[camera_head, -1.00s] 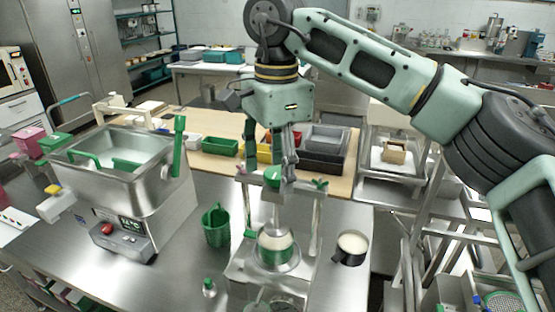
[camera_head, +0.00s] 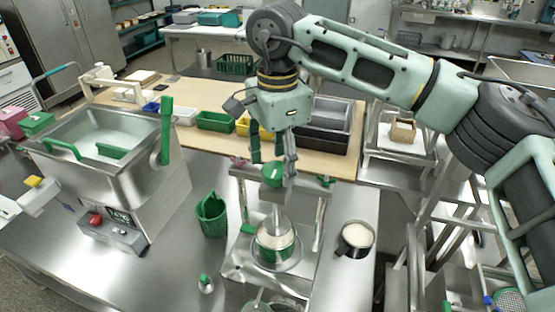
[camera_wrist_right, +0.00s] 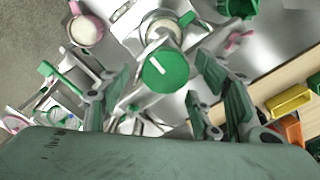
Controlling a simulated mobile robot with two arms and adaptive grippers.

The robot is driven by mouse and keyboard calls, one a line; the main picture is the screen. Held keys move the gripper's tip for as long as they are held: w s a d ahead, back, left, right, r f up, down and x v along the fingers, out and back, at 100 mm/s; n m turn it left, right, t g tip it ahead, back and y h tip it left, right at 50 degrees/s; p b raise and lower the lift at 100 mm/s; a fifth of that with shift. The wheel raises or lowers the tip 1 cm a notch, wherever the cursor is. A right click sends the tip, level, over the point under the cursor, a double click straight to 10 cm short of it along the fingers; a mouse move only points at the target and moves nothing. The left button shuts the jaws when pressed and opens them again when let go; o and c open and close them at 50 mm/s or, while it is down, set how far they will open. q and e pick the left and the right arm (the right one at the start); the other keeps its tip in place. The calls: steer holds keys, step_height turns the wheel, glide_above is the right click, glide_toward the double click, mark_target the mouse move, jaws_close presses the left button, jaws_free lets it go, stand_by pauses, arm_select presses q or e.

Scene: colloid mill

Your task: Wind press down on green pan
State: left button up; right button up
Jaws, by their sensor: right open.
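A metal press (camera_head: 270,198) stands on the steel table, with a round green knob (camera_head: 273,173) on top of its spindle. Below the spindle sits the green pan (camera_head: 277,250), with pale content, on the press base. My right gripper (camera_head: 272,168) points down over the press. Its fingers are open, one on either side of the knob. In the right wrist view the knob (camera_wrist_right: 166,70) lies between the spread fingers; whether they touch it I cannot tell. My left gripper is not in view.
A green basket (camera_head: 211,215) stands left of the press and a dark pot (camera_head: 355,240) stands right of it. A small bottle (camera_head: 205,284) is near the front. A large steel machine (camera_head: 105,160) is at the left. Coloured bins (camera_head: 214,122) line the wooden table behind.

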steer(key=shift+w+f, duration=0.2)
steer(key=shift+f, duration=0.6)
steer(key=shift+s, duration=0.15)
steer(key=shift+c, duration=0.9)
steer(key=c, duration=0.9)
